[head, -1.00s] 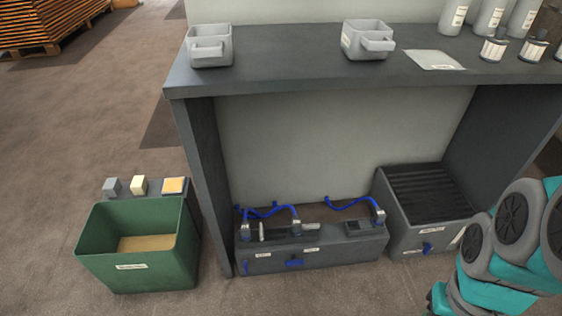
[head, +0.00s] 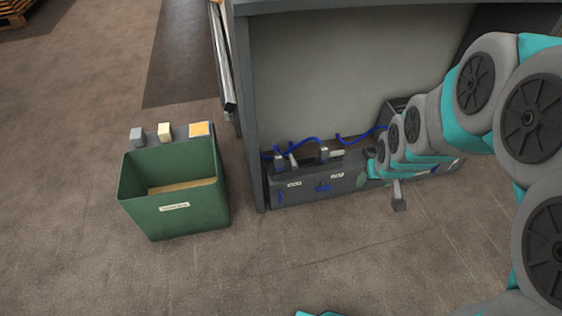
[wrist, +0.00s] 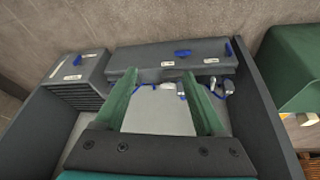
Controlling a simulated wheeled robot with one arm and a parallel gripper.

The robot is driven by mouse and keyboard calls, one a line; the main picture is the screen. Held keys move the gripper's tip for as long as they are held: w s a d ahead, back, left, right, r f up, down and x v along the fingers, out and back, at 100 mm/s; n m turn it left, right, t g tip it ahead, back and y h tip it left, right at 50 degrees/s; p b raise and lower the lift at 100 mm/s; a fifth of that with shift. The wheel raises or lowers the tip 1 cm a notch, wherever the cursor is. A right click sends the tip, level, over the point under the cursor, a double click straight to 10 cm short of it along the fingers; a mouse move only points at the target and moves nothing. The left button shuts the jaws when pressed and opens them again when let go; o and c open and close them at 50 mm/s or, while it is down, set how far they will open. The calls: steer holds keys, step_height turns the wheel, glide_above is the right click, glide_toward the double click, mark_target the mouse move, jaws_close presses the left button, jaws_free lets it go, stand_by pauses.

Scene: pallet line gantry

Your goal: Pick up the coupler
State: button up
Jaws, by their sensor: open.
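A long grey box (head: 302,194) stands on the floor under the bench, with small metal fittings and blue hoses on top. The coupler seems to be one of these fittings; I cannot tell which. One fitting (head: 324,155) is right of another (head: 279,163) in the head view. In the wrist view, fittings (wrist: 215,84) and a blue hose (wrist: 149,86) show beyond the fingers. My gripper (wrist: 161,76) is open and empty, its two green fingers spread and directed at the grey box. In the head view my arm hides the right part of that box.
A green bin (head: 175,208) stands on the floor left of the bench, with small blocks (head: 165,131) behind it. The bench's side panel (head: 246,110) is between bin and box. A slatted grey crate (wrist: 80,67) stands beside the box. The floor in front is clear.

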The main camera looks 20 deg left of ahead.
steer(key=w+a+f+n+t+y+b, duration=0.2)
steer(key=w+a+f+t+y, duration=0.1)
steer(key=w+a+f, duration=0.7)
steer(key=n+t+y+b, duration=0.2)
steer(key=n+t+y, duration=0.1)
steer(key=y, duration=0.2)
glide_toward(276, 156)
steer(key=w+f, duration=0.1)
steer(key=w+a+f, duration=0.2)
steer(key=shift+w+f, duration=0.15)
steer(key=shift+f, duration=0.1)
steer(key=shift+w+a+f, duration=0.15)
steer(key=shift+w+a, duration=0.2)
steer(key=shift+a, duration=0.05)
steer(key=shift+r+x, duration=0.2)
steer(key=shift+x, duration=3.15)
jaws_close()
steer(key=shift+w, duration=0.1)
